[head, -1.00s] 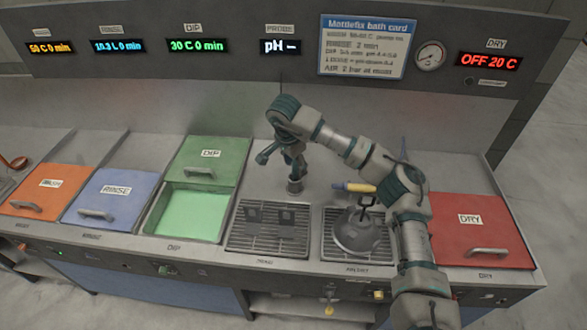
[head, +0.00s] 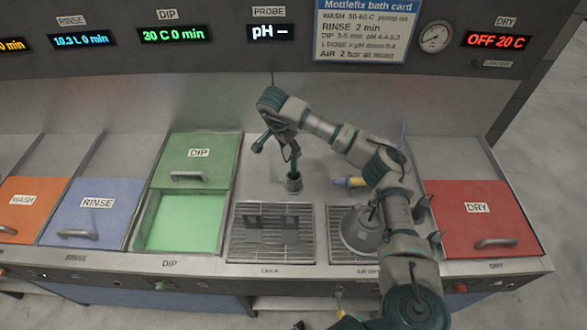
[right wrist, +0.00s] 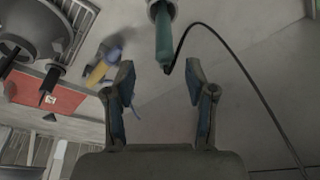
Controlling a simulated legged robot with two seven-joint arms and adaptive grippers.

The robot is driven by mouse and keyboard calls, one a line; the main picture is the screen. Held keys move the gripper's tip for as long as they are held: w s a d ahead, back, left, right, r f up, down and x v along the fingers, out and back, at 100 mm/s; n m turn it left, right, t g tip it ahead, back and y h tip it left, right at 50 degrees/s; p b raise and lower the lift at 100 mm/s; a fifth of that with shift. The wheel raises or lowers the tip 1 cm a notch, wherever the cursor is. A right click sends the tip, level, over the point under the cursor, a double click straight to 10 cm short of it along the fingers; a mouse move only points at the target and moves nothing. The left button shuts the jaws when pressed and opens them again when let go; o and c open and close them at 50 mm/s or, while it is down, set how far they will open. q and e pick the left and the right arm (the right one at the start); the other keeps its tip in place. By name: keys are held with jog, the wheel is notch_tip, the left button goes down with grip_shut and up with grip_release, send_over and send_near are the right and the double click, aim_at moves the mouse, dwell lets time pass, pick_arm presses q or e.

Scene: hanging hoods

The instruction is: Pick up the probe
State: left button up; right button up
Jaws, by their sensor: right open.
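The probe (head: 294,166) stands upright in a small metal holder (head: 294,184) on the steel deck, behind the left grate. In the right wrist view the probe (right wrist: 163,42) is a teal stick with a black cable curving off to the right. My right gripper (head: 274,146) is open and empty beside the top of the probe, partly covering it in the head view. In the right wrist view the two fingers (right wrist: 160,76) are spread, with the probe beyond the gap between their tips. I cannot tell whether they touch it. My left gripper is not in view.
A grey hood (head: 361,236) stands on the right grate, under my right arm. A yellow-handled tool (head: 350,182) lies behind it. The green DIP bath (head: 183,222) is open on the left; the red DRY lid (head: 480,212) is shut. Deck left of the holder is clear.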

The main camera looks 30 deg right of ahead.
aim_at(292, 155)
jog(key=x, duration=0.3)
jog(key=shift+w+f, duration=0.15)
jog(key=shift+w, duration=0.05)
jog(key=shift+d+p+x, duration=0.2)
jog(key=shift+p+x, duration=0.1)
jog(key=shift+x, duration=0.7)
jog(key=x, duration=0.3)
jog(key=shift+w+d+f, duration=0.15)
jog(key=shift+w+d, duration=0.05)
jog(key=shift+d, duration=0.05)
jog(key=shift+f, duration=0.2)
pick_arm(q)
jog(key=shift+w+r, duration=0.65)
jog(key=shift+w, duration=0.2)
pick_arm(e)
grip_shut()
